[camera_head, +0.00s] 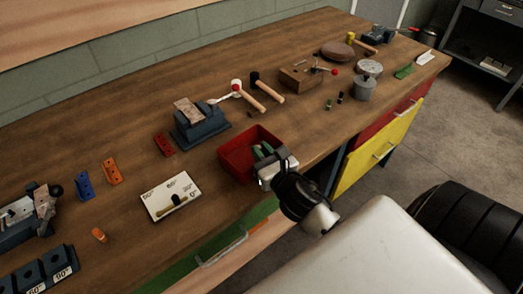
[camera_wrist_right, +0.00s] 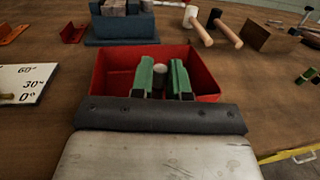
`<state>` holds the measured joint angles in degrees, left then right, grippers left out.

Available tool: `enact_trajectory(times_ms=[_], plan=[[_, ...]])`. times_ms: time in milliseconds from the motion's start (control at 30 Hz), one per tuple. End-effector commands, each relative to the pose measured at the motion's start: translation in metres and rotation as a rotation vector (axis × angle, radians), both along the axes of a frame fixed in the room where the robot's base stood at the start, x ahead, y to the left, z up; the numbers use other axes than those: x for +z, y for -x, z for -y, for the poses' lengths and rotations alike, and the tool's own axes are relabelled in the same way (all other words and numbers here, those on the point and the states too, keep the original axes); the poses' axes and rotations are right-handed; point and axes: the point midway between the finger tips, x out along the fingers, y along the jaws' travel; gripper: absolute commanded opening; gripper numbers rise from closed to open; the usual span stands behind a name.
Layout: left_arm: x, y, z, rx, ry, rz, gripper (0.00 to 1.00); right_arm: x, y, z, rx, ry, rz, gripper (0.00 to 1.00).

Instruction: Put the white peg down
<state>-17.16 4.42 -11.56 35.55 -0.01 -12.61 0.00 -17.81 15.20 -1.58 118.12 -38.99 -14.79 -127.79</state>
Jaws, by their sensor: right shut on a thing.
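My right gripper (camera_head: 262,152) reaches in from the front edge of the bench, over the red bin (camera_head: 228,162). In the right wrist view its two green fingers (camera_wrist_right: 161,78) are shut on the white peg (camera_wrist_right: 160,71), whose pale round end shows between them. The red bin (camera_wrist_right: 203,68) surrounds the fingers in that view. I cannot tell whether the peg touches the bin floor. In the head view the peg is hidden or too small to make out. My left gripper is not in view.
A blue vise (camera_head: 200,127) stands behind the bin. A white angle board (camera_head: 171,196) lies left of it. Mallets (camera_head: 265,90) and a wooden block (camera_head: 300,78) lie behind to the right. Bare bench top (camera_head: 310,125) is free right of the bin.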

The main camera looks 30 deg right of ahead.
Motion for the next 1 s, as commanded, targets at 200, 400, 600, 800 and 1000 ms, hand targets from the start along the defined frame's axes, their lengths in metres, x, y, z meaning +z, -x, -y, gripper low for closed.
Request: enact_trajectory(times_ms=[200, 400, 600, 800, 1000], plan=[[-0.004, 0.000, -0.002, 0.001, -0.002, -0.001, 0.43, -0.008, 0.000, 0.000, 0.000, 0.000, -0.005, 0.00], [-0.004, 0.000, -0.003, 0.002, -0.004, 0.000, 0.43, -0.010, 0.001, 0.000, -0.001, -0.002, -0.012, 0.37], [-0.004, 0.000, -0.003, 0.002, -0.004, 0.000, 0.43, -0.012, 0.001, -0.001, 0.000, -0.003, -0.015, 0.41], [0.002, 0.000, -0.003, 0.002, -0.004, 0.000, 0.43, -0.003, 0.002, -0.001, 0.000, -0.004, -0.016, 0.41], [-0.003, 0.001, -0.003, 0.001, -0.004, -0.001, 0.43, -0.001, 0.027, -0.002, 0.000, -0.003, -0.014, 0.41]])
